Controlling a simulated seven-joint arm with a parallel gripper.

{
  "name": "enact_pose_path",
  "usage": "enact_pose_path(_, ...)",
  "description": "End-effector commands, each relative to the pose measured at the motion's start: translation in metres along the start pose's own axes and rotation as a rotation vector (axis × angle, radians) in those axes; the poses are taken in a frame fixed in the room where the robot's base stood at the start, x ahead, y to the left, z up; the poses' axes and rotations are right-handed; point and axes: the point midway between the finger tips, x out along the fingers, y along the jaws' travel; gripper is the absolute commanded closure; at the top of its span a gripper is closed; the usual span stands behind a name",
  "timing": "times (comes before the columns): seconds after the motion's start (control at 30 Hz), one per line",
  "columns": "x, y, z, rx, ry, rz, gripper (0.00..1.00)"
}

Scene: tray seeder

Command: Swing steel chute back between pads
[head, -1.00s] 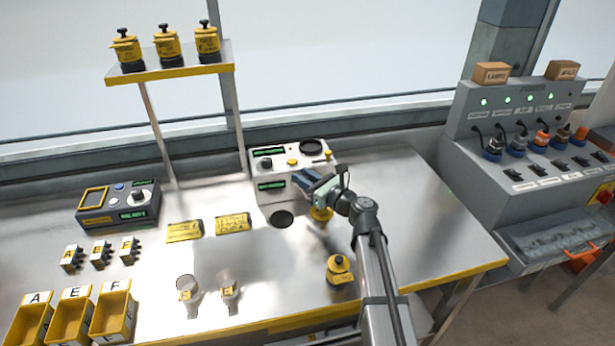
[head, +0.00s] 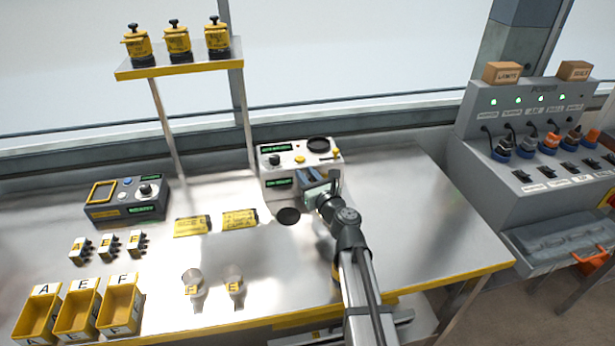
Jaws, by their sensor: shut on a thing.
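My gripper (head: 308,180), with blue fingers, is at the front right of the white seeder machine (head: 273,188). It is shut on a small part there, taken to be the steel chute; the fingers and wrist hide nearly all of it. I cannot make out the pads beside it. The machine has green displays, a dark round top opening (head: 320,144) and a small yellow-topped fitting (head: 337,155) at its right. A dark round spot (head: 288,216) lies on the bench in front of it.
Two yellow plates (head: 193,226) lie left of the machine. Two clear cups (head: 193,280) stand near the front edge. Yellow bins (head: 40,318), small blocks (head: 107,243) and a dark control box (head: 125,208) are farther left. The bench right of my arm is clear.

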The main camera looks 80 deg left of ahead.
Motion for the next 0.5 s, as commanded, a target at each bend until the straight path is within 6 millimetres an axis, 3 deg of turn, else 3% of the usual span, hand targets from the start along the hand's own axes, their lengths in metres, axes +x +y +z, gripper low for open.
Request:
enact_pose_path(0.07,-0.0003,0.0001,-0.0005,0.000,0.001,0.000,1.00)
enact_pose_path(0.1,-0.0002,0.0001,-0.0005,0.000,0.001,0.001,0.72)
enact_pose_path(0.13,-0.0002,0.0001,-0.0005,0.000,0.001,0.001,0.69)
enact_pose_path(0.5,-0.0029,0.0002,-0.0001,0.000,0.000,0.001,0.68)
